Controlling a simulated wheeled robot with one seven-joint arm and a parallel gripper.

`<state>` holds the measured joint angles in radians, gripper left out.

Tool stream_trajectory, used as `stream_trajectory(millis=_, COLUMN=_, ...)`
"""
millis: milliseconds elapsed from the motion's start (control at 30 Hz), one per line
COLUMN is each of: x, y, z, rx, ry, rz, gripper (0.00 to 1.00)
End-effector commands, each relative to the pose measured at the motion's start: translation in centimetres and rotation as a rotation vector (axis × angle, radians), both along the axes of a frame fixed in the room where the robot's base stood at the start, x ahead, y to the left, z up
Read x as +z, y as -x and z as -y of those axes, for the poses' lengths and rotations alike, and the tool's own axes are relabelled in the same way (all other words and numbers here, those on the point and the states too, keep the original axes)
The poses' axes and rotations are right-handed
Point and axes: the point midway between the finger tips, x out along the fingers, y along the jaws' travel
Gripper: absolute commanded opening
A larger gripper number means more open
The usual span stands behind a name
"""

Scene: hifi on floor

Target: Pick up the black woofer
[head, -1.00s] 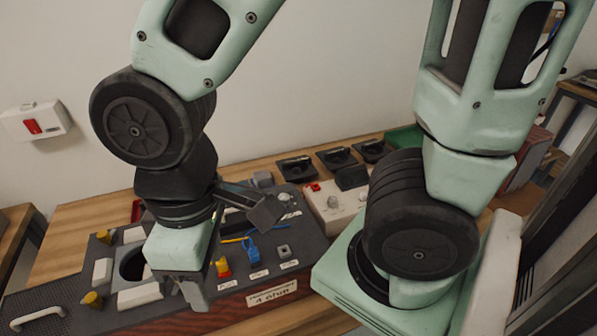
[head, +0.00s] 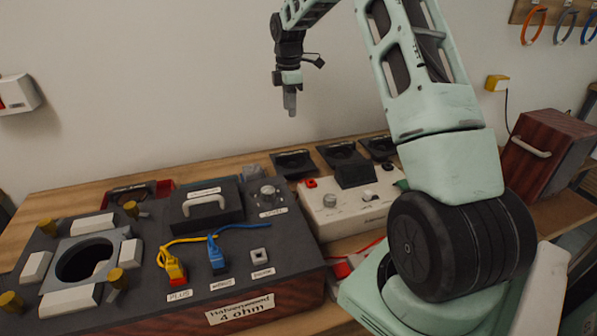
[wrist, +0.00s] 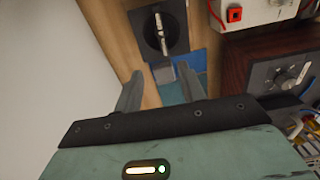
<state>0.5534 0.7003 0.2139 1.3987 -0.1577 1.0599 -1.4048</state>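Three square black speaker drivers lie in a row at the back of the bench: a left one (head: 294,162), a middle one (head: 341,155) and a right one (head: 378,147). I cannot tell which is the woofer. My gripper (head: 290,108) hangs in the air above and behind the dark test box, pointing down. In the wrist view its two fingers (wrist: 160,90) are apart with nothing held between them. A black square driver (wrist: 160,32) with a round face and a pale bar across it lies beyond the fingertips, apart from them.
The dark 4 ohm box (head: 290,262) fills the front left, with a round hole, white pads, yellow knobs and plugged cables. A white unit with a red button (head: 330,205) stands to its right. A wooden case (head: 545,150) is at far right. The wall is close behind.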

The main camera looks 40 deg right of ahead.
Motion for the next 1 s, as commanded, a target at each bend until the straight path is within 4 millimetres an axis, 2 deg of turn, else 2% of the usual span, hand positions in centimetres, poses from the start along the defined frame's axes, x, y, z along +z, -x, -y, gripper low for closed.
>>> stream_trajectory(millis=167, x=-2.5, y=0.1, z=0.2, rx=0.003, ry=-0.001, rz=-0.005, gripper=0.40)
stream_trajectory(millis=533, x=-9.9, y=0.1, z=0.1, rx=0.002, ry=-0.001, rz=-0.003, gripper=0.40)
stream_trajectory(millis=667, x=-11.4, y=0.1, z=0.1, rx=0.002, ry=0.000, rz=-0.001, gripper=0.40)
stream_trajectory(millis=867, x=-12.7, y=0.2, z=0.1, rx=0.001, ry=0.000, rz=-0.001, gripper=0.40)
stream_trajectory(millis=1000, x=-14.6, y=0.7, z=0.1, rx=0.002, ry=-0.002, rz=-0.004, gripper=0.40)
